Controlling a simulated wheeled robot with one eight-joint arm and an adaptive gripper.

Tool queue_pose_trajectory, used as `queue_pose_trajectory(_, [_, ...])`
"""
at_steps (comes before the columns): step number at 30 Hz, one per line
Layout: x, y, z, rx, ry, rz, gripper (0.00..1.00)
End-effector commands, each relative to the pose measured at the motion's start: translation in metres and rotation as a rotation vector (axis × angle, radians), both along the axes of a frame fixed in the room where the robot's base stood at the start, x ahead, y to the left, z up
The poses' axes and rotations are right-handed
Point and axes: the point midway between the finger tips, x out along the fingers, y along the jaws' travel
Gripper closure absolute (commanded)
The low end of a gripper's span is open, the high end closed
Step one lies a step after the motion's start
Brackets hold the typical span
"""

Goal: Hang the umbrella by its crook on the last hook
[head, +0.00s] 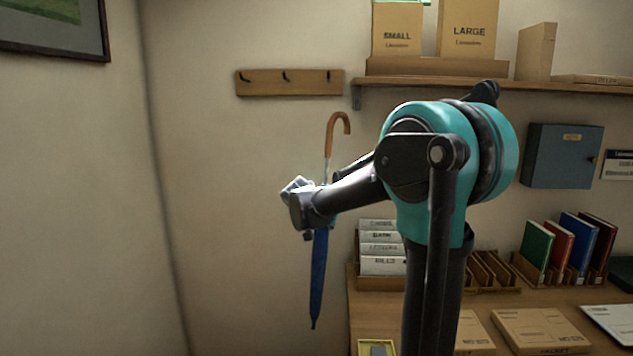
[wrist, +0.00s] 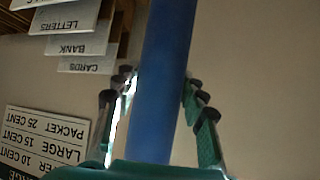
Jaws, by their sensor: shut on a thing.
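A blue umbrella (head: 318,275) with a brown wooden crook (head: 334,128) hangs upright in my gripper (head: 312,215), tip down and crook up. In the wrist view, my gripper (wrist: 160,105) has its teal fingers on both sides of the rolled blue canopy (wrist: 167,60), shut on it. A wooden hook rail (head: 290,89) with three dark hooks is on the back wall. The crook is below the rail's right end, near the last hook (head: 328,76), and apart from it. My arm hides part of the umbrella's middle in the head view.
A shelf (head: 570,88) with boxes joins the wall just right of the rail. Below are a card sorter (head: 381,265), several books (head: 570,245) and packets (head: 540,328) on a desk. A blue wall box (head: 562,155) is at right. The wall left of the umbrella is clear.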

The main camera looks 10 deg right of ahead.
Motion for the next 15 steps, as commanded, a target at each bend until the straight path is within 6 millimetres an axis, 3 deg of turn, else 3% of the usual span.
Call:
queue_pose_trajectory(1, [-0.003,0.007,0.023,-0.013,-0.005,-0.014,1.00])
queue_pose_trajectory(6, [-0.015,0.017,0.092,-0.050,-0.022,-0.076,1.00])
queue_pose_trajectory(10, [-0.025,0.021,0.129,-0.070,-0.030,-0.108,1.00])
queue_pose_trajectory(15, [-0.031,0.023,0.152,-0.082,-0.033,-0.128,1.00])
